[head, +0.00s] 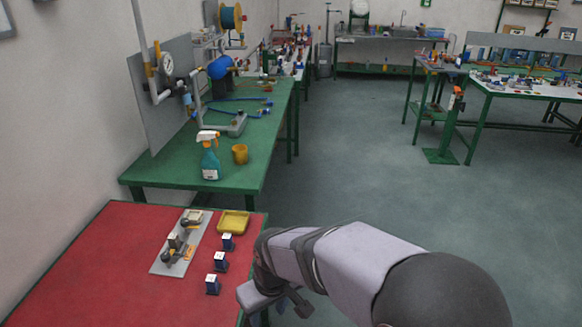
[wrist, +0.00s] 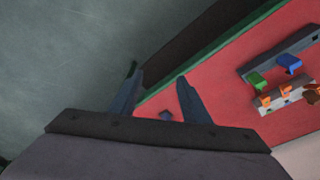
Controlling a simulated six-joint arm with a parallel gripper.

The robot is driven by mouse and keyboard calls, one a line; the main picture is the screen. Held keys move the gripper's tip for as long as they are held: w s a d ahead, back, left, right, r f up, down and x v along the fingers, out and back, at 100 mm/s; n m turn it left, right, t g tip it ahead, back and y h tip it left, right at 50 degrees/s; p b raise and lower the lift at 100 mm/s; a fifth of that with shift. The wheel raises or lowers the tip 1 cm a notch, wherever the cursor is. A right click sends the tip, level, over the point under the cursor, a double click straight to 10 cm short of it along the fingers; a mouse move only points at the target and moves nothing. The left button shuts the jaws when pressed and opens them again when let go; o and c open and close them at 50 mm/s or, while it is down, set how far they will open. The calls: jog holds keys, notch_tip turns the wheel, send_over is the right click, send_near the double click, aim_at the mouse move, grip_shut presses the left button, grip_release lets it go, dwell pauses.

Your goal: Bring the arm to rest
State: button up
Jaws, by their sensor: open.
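My gripper (wrist: 158,95) shows in the wrist view with its two fingers apart and nothing between them. In the head view my gripper (head: 290,308) is low in the picture, at the right edge of the red table (head: 90,270). My arm comes in from the lower right and hides part of the table edge. The red table also shows in the wrist view (wrist: 215,90), beyond and to the right of the fingers.
On the red table are a grey plate (head: 163,265) with fittings, a yellow tray (head: 233,222) and three dark blue blocks (head: 220,262). A green bench (head: 180,165) behind holds a spray bottle (head: 209,160) and a yellow cup (head: 240,154).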

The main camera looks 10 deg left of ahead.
jog(key=s+d+f+m, duration=0.1)
jog(key=s+d+m, duration=0.3)
jog(key=d, duration=0.8)
jog(key=s+d+m+g+h, duration=0.1)
jog(key=s+d+m, duration=0.3)
jog(key=d, duration=0.8)
jog(key=shift+s+d+f, duration=0.35)
jog(key=shift+s+f, duration=0.05)
jog(key=shift+s, duration=0.75)
